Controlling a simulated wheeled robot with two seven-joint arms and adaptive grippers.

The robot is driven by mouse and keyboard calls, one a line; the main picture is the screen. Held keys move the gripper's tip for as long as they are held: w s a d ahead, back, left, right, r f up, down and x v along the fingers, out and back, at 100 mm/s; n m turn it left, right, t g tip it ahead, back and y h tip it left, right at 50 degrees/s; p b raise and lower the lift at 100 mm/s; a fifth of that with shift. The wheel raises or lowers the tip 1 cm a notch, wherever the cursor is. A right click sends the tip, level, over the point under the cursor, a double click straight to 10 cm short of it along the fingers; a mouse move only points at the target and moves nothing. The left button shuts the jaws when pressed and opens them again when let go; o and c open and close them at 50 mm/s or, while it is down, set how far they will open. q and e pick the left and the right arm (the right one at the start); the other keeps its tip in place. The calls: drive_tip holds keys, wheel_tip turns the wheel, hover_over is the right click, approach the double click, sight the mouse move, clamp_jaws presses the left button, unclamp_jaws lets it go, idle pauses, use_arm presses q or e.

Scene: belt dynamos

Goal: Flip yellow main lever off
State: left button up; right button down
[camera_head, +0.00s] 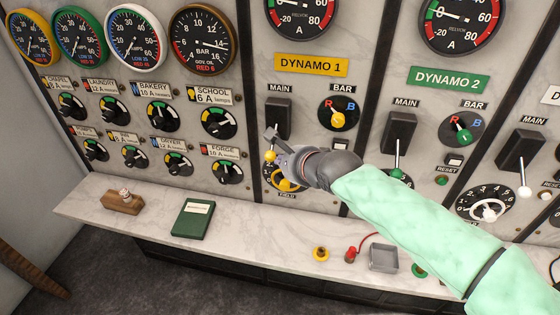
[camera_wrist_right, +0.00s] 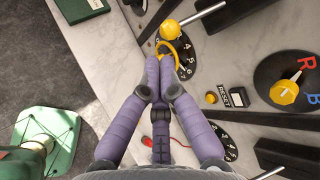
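The yellow main lever belongs to the DYNAMO 1 panel, under the yellow sign (camera_head: 311,65). Its black MAIN housing (camera_head: 278,117) is mounted upright, and the yellow knob (camera_head: 270,156) hangs low below it. In the right wrist view the yellow knob (camera_wrist_right: 170,29) sits on a metal rod (camera_wrist_right: 206,9). My right gripper (camera_head: 278,148) is at the knob in the head view, partly covering the area. In the wrist view its purple fingers (camera_wrist_right: 160,63) come together with nothing seen between them, just short of the knob. Contact cannot be told. My left gripper is not in view.
The yellow FIELD dial (camera_head: 279,182) lies right below the knob, close to my fingertips. The yellow BAR selector (camera_head: 338,117) is to the right. The marble ledge (camera_head: 265,230) below holds a green book (camera_head: 194,219), a wooden block stamp (camera_head: 122,202) and a grey tray (camera_head: 383,258).

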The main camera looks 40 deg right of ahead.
drive_tip(key=s+a+r, duration=0.1)
drive_tip(key=s+a, duration=0.1)
drive_tip(key=s, duration=0.5)
drive_tip(key=shift+p, duration=0.35)
